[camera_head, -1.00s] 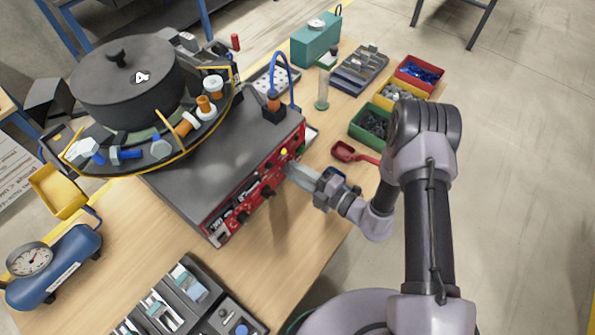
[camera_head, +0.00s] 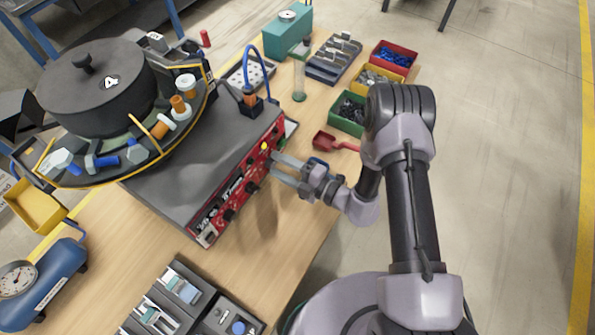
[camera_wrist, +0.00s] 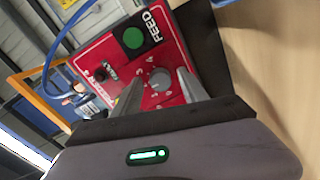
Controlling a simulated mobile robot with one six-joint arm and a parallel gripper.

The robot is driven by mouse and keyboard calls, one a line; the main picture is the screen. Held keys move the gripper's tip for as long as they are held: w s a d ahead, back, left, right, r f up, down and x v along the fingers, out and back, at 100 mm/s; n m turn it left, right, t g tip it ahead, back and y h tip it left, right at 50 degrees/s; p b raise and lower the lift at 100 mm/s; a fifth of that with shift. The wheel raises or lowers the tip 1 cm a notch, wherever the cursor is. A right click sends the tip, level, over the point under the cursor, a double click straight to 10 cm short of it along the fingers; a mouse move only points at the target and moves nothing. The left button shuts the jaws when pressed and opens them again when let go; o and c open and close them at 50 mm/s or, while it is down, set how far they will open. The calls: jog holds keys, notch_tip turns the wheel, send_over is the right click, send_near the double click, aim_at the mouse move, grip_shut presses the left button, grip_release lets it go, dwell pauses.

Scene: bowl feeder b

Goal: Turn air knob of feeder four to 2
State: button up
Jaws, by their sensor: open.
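The feeder marked 4, with its dark round lid (camera_head: 95,88), stands at the left in the head view. Its red control panel (camera_head: 235,185) faces my arm. My gripper (camera_head: 273,169) is open at the upper right part of this panel. In the wrist view, a grey round knob (camera_wrist: 160,79) with a numbered dial lies between my two open fingers (camera_wrist: 160,76). The fingers look apart from the knob; whether either touches it is unclear. The knob's exact setting is too small to read. A smaller black knob (camera_wrist: 100,74) and a green FEED button (camera_wrist: 132,38) are on the same panel.
A red scoop (camera_head: 330,142) lies right of the panel, near my gripper. Red, yellow and green bins (camera_head: 348,126) stand behind it. A blue tube (camera_head: 252,60) rises from the feeder's box. A dark tray (camera_head: 180,295) lies at the front; bare tabletop lies between.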

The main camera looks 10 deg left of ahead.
jog(key=shift+d, duration=0.1)
jog(key=p+v, duration=0.2)
jog(key=v, duration=1.5)
jog(key=shift+s+d, duration=0.1)
jog(key=shift+s, duration=0.05)
